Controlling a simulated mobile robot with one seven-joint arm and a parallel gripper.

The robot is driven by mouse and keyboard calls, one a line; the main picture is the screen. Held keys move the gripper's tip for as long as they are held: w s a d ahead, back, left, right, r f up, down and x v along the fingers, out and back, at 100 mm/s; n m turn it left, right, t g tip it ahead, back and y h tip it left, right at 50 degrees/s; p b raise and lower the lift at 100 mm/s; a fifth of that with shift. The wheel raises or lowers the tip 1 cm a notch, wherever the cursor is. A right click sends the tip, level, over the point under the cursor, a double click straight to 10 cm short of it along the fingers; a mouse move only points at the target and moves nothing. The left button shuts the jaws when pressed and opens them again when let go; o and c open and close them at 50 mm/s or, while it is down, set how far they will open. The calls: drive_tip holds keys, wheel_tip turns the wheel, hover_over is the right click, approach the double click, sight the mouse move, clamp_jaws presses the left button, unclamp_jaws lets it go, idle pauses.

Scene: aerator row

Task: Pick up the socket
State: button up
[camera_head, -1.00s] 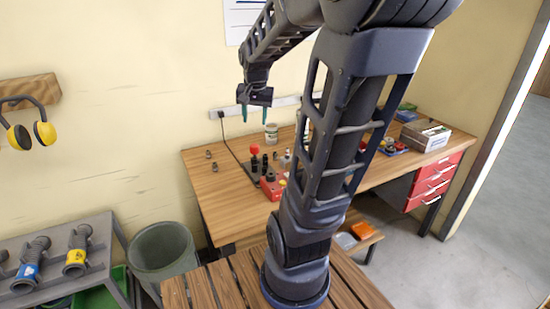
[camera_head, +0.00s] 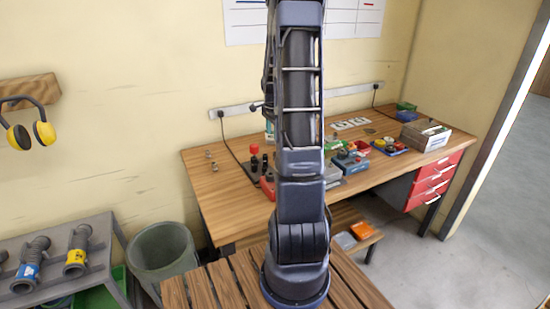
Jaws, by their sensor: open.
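I cannot tell for certain which item is the socket. My gripper (camera_head: 268,122) is mostly hidden behind my upright arm; only a dark edge and a teal bit show at the arm's left side, above the bench. I see nothing held in the part that shows.
A red-knobbed item (camera_head: 254,150) and dark pieces stand mid-bench beside my arm. Coloured trays and parts (camera_head: 360,148) lie right of it, then a grey box (camera_head: 425,136). Red drawers (camera_head: 432,180) hang below. A bin (camera_head: 162,250) and rack (camera_head: 60,262) stand left.

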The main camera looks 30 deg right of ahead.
drive_tip(key=shift+m, duration=0.4)
drive_tip(key=shift+w+d+f, duration=0.15)
drive_tip(key=shift+d+f, duration=0.1)
drive_tip(key=shift+f, duration=1.1)
drive_tip(key=shift+w+d+f, duration=0.2)
drive_tip(key=shift+d+f, duration=0.1)
drive_tip(key=shift+f, duration=1.05)
drive_tip(key=shift+w+d+f, duration=0.15)
drive_tip(key=shift+d+f, duration=0.1)
drive_tip(key=shift+f, duration=1.1)
drive_tip(key=shift+w+d+f, duration=0.1)
drive_tip(key=shift+w+f, duration=0.05)
drive_tip(key=shift+f, duration=1.1)
drive_tip(key=shift+w+f, duration=0.1)
drive_tip(key=shift+f, duration=1.15)
clamp_jaws()
